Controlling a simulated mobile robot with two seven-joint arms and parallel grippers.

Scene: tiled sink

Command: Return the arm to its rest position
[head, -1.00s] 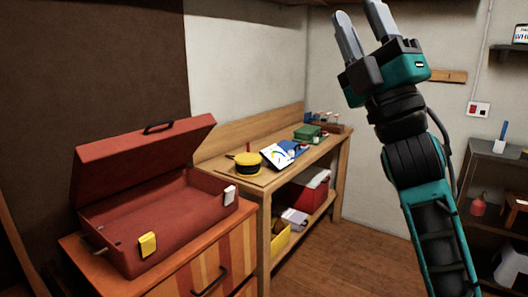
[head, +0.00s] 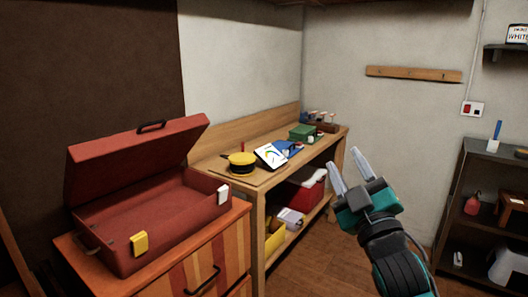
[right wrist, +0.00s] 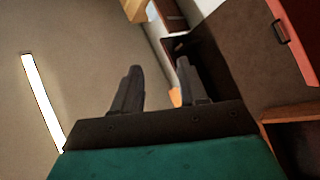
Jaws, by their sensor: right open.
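My right gripper (head: 350,174) is in the lower right middle of the head view, pointing up, with its two grey fingers apart and nothing between them. It is in front of the wooden workbench's right end and the floor, touching nothing that I can see. In the right wrist view the two fingers (right wrist: 155,85) are also apart and empty. My left gripper is not in view.
An open red case (head: 165,215) stands on a striped wooden cabinet (head: 195,264) at left. A wooden workbench (head: 258,185) holds a yellow round container (head: 241,163) and a green box (head: 302,132). A dark shelf (head: 485,165) stands at right. Floor shows between.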

